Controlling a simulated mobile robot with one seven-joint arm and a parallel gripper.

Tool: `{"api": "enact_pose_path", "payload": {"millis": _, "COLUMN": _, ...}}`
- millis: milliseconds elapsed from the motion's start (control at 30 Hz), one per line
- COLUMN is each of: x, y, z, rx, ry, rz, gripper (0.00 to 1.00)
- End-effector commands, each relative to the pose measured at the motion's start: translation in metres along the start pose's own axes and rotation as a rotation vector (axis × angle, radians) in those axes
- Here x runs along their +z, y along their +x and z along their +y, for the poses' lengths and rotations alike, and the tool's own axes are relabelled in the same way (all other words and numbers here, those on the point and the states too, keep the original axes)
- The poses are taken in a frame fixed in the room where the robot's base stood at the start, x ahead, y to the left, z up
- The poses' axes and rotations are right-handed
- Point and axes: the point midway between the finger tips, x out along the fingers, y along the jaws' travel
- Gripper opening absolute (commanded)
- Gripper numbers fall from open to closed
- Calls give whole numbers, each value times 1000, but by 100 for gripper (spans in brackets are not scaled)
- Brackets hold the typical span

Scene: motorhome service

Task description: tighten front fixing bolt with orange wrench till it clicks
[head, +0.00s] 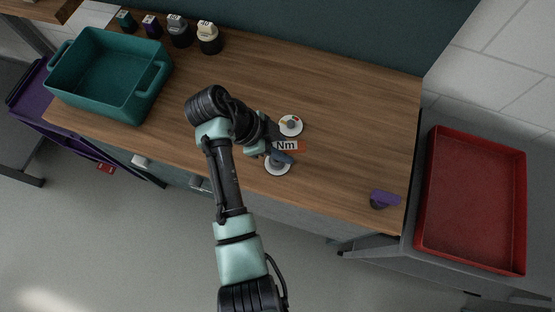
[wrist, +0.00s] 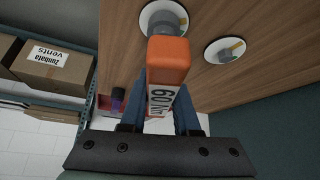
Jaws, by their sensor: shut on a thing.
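My gripper (head: 277,148) is shut on the orange wrench (wrist: 168,62), whose white label shows "60 N" in the wrist view. The wrench's label, "Nm", also shows in the head view (head: 286,146). The front white disc (head: 277,169), with its grey bolt, is partly hidden by my gripper. In the wrist view the wrench's far end overlaps the front bolt (wrist: 162,22) and its disc; I cannot tell whether it is seated on the bolt. The back disc (head: 291,124) with its bolt is clear of the wrench; it also shows in the wrist view (wrist: 225,50).
A purple object (head: 384,198) stands at the front right of the wooden worktop (head: 350,110). A red tray (head: 470,200) is to its right. The worktop's back right is clear.

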Motion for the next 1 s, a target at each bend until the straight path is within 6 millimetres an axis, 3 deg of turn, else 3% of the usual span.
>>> {"api": "enact_pose_path", "payload": {"millis": 300, "x": 0, "y": 0, "z": 2, "rx": 92, "ry": 146, "rz": 1, "gripper": 0}}
{"api": "enact_pose_path", "payload": {"millis": 733, "x": 0, "y": 0, "z": 3, "rx": 110, "ry": 174, "rz": 1, "gripper": 0}}
{"api": "enact_pose_path", "payload": {"millis": 1000, "x": -1, "y": -4, "z": 5, "rx": 208, "ry": 321, "rz": 0, "gripper": 0}}
